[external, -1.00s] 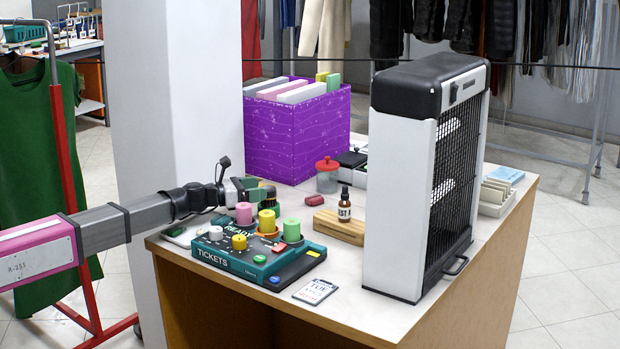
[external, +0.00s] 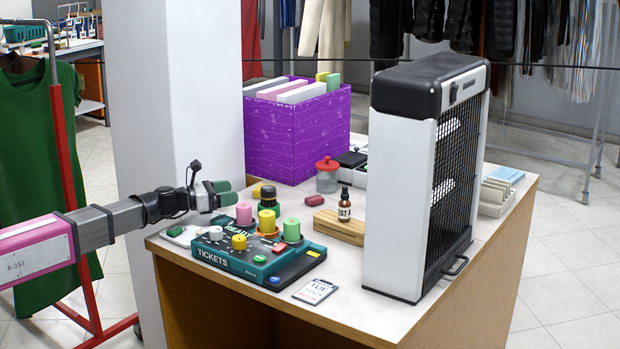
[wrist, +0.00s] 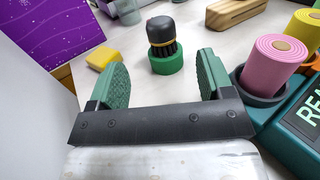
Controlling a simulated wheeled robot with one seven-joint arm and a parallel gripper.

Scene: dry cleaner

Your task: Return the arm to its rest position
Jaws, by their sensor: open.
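My gripper (external: 226,193) is at the left end of the counter, raised a little above it, with its green fingers pointing right over the counter's left edge. In the wrist view my gripper (wrist: 160,85) has its two green fingers spread wide with nothing between them. Just beyond the fingertips a black-topped brush (wrist: 162,38) stands upright in a green ring (wrist: 167,63). The brush also shows in the external view (external: 268,194). My arm (external: 100,226) reaches in from the left, partly folded.
A teal TICKETS box (external: 240,262) with pink, yellow and green rolls stands close to the gripper. A purple bin (external: 297,135) and a white pillar (external: 180,100) stand behind. A yellow block (wrist: 103,58) lies near the left finger. A tall heater-like unit (external: 405,190) stands at right.

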